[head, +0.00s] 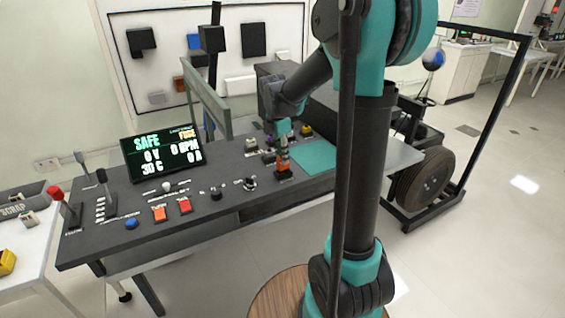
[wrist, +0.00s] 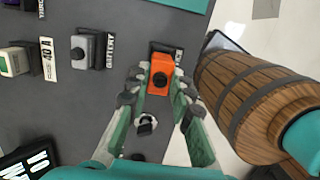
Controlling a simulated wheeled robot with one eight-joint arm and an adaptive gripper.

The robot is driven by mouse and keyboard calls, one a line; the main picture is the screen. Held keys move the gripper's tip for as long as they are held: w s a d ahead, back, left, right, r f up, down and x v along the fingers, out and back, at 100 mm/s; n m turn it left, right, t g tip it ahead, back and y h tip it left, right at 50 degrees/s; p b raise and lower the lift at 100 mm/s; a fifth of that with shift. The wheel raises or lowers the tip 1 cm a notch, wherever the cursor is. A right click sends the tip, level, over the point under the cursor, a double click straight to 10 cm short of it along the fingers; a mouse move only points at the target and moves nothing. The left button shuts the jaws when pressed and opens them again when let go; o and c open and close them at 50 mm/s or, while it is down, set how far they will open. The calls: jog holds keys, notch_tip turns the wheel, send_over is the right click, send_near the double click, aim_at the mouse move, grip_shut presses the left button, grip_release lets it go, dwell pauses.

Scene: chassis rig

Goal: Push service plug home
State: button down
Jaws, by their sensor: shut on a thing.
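The orange service plug (wrist: 160,73) sits upright at a black socket (wrist: 176,50) on the dark panel, near the panel's front right edge. It also shows in the head view (head: 284,167), below my gripper (head: 282,148). In the wrist view my gripper (wrist: 159,86) has one finger on each side of the plug and is shut on it. The plug's underside is hidden, so I cannot tell how deep it sits in the socket.
The display (head: 162,152) reads SAFE, 0 V, 0 RPM, 30 C, 0 A. A grey block (wrist: 88,50) stands left of the plug on the panel. A teal mat (head: 312,155) lies to the right. A green post frame (head: 206,98) rises behind the panel.

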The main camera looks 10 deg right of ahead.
jog(key=shift+f, duration=1.55)
jog(key=c, duration=1.3)
grip_release()
jog(key=shift+f, duration=0.1)
jog(key=shift+c, duration=0.2)
